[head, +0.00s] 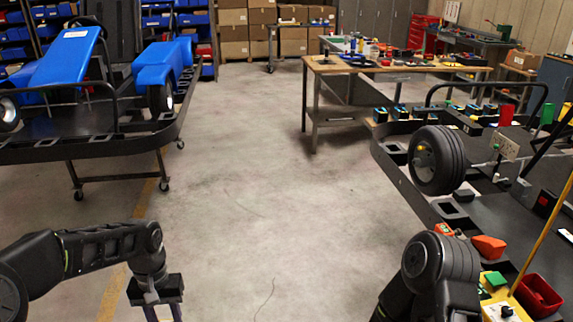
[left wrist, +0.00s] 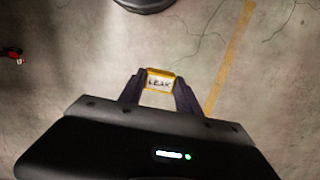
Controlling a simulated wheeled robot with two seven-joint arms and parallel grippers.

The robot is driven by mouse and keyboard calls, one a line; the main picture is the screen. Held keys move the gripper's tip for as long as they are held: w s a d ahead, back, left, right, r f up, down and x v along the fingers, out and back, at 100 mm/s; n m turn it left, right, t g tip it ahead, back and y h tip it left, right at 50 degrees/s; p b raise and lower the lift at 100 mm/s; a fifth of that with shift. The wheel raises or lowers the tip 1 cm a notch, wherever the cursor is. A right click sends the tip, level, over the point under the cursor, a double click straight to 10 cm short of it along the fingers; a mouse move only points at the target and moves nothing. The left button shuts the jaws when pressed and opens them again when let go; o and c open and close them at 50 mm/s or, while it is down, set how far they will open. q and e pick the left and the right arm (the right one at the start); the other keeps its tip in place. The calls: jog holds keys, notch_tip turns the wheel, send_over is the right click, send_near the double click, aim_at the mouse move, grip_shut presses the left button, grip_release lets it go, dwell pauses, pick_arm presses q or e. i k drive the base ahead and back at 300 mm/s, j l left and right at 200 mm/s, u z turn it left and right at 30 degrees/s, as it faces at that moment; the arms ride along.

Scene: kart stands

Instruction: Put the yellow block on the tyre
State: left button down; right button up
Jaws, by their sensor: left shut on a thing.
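My left gripper (head: 163,312) hangs at the bottom left of the head view, above the floor, with its fingertips cut off by the frame edge. In the left wrist view the gripper (left wrist: 160,84) is shut on a small yellow block (left wrist: 160,79) with a white face marked with dark lettering. The block is out of sight in the head view. The black tyre (head: 449,160) stands upright at the edge of the right kart stand, well away to the right of my left gripper. My right arm shows at the lower right, but its gripper is not visible.
The right kart stand (head: 412,196) carries a red bin (head: 538,297), an orange piece (head: 488,247) and a slanted yellow pole (head: 546,232). A blue kart (head: 62,62) sits on a stand at left. A workbench (head: 395,66) stands behind. The floor (head: 240,170) between is clear.

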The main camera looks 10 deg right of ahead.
aim_at(442, 128)
jog(key=i+j, duration=0.1)
jog(key=i, duration=1.75)
jog(key=i+z, duration=0.65)
jog(key=i+j+z, duration=0.15)
jog(key=z, duration=0.2)
jog(key=i+z, duration=0.1)
jog(key=z, duration=0.4)
jog(key=i+j+z, duration=0.1)
jog(key=z, duration=0.4)
jog(key=j+z, duration=0.2)
jog(key=z, duration=0.25)
jog(key=i+j+z, duration=0.1)
jog(key=z, duration=0.4)
jog(key=j+z, duration=0.3)
jog(key=z, duration=0.2)
jog(key=j+z, duration=0.3)
jog(key=z, duration=0.15)
jog(key=j+z, duration=0.3)
jog(key=z, duration=0.15)
jog(key=j+z, duration=0.25)
jog(key=z, duration=0.2)
